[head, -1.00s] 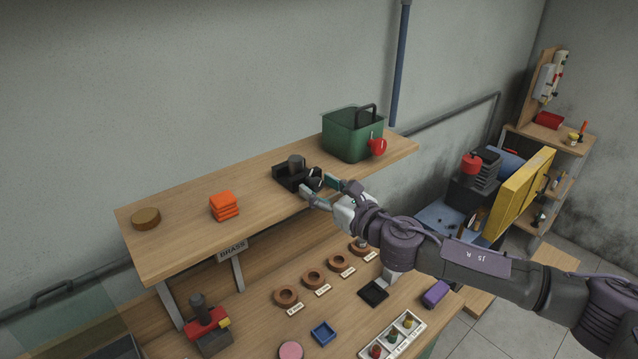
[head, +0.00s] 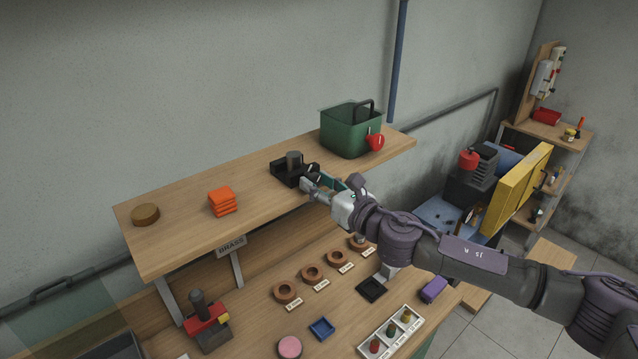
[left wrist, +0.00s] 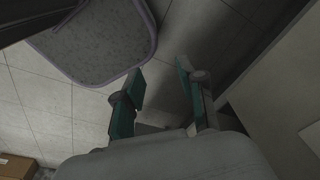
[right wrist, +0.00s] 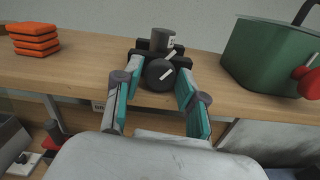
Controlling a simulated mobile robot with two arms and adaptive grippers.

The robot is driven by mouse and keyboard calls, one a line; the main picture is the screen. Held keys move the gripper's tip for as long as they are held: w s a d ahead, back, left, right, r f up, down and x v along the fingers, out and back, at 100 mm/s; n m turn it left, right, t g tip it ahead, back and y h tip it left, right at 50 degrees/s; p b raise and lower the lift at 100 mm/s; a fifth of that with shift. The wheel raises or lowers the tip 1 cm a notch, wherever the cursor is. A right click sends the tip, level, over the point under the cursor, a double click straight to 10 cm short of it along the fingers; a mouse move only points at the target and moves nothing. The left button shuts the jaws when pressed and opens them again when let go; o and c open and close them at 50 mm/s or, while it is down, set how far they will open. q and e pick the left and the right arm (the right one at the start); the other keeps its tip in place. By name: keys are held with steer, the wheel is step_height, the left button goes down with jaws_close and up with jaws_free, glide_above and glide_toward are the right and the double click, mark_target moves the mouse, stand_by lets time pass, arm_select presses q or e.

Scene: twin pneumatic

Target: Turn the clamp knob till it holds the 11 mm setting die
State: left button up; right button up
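The clamp (head: 283,174) is a black block on the upper shelf, and it also shows in the right wrist view (right wrist: 142,50). A dark grey cylinder, apparently the setting die (right wrist: 160,36), stands upright in it; its small label is not readable. The round black knob (right wrist: 156,77) faces me with a white pointer line; another white mark sits above it. My right gripper (head: 322,184) is at the shelf's front edge, its fingers apart on either side of the knob, contact unclear. My left gripper (left wrist: 158,88) is open and empty above the floor, out of the head view.
On the shelf, a green bin (head: 345,135) with a red knob stands right of the clamp; orange blocks (head: 222,201) and a brass disc (head: 145,214) lie left.

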steer(key=shift+o, duration=0.8)
steer(key=shift+s+d, duration=0.1)
steer(key=v, duration=1.1)
steer(key=shift+s, duration=0.25)
steer(key=shift+d, duration=0.1)
